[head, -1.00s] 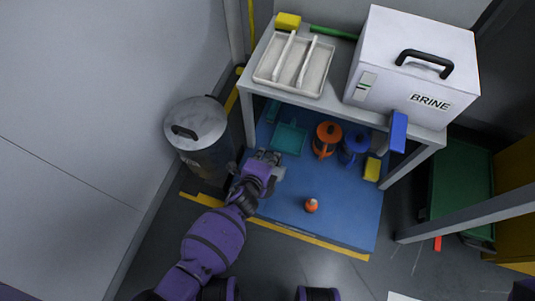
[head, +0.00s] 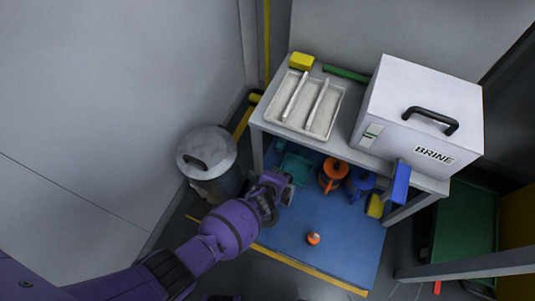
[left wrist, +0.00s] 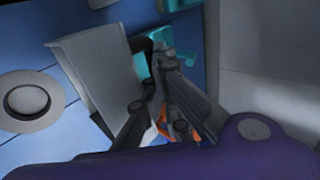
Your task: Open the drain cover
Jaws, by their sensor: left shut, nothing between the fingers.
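A flat grey plate (left wrist: 95,65), which looks like the drain cover, stands tilted above the blue mat in the left wrist view, just left of my fingers. Whether they touch it I cannot tell. A round grey fitting with a dark ring (left wrist: 27,102) lies on the blue surface farther left; I cannot tell if it is the drain itself. My left gripper (left wrist: 160,62) is shut with nothing between its fingers. In the head view the left gripper (head: 280,182) is low over the mat's left part, and the arm hides the drain area. My right gripper is out of view.
On the blue mat (head: 345,240) under the table (head: 262,118) are a teal dustpan (head: 296,168), an orange jug (head: 332,175), a blue jug (head: 360,183) and a small orange-white bottle (head: 313,239). A metal bin (head: 208,160) stands left. The mat's front right is clear.

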